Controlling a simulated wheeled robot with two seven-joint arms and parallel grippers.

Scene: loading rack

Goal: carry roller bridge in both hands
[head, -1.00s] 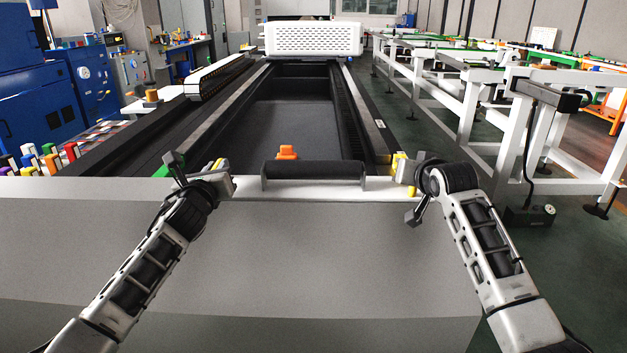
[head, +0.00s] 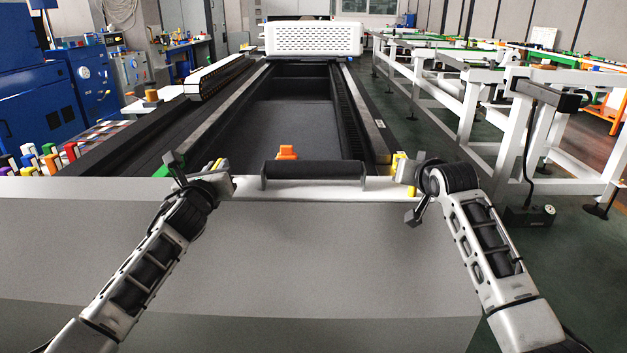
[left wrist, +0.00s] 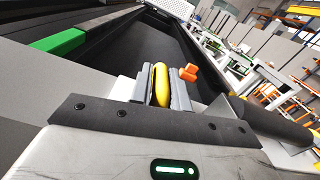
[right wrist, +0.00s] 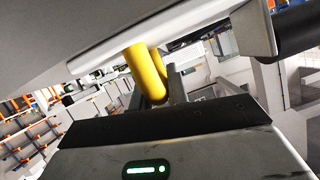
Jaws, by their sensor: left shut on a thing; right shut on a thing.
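The roller bridge shows in the head view as a black roller (head: 314,171) on a pale crosspiece at the near end of the machine bed. A yellow handle stands at its right end (head: 399,165). My left gripper (head: 221,172) is at the left end, and the left wrist view shows its fingers shut on a yellow handle (left wrist: 162,84). My right gripper (head: 408,172) is at the right end. The right wrist view shows a yellow handle (right wrist: 145,72) at its fingers, partly hidden by the gripper body. I cannot tell whether the bridge touches the bed.
An orange block (head: 287,152) stands just behind the roller. The long dark bed runs back to a white perforated box (head: 313,39). A green block (left wrist: 58,41) lies left of the left gripper.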

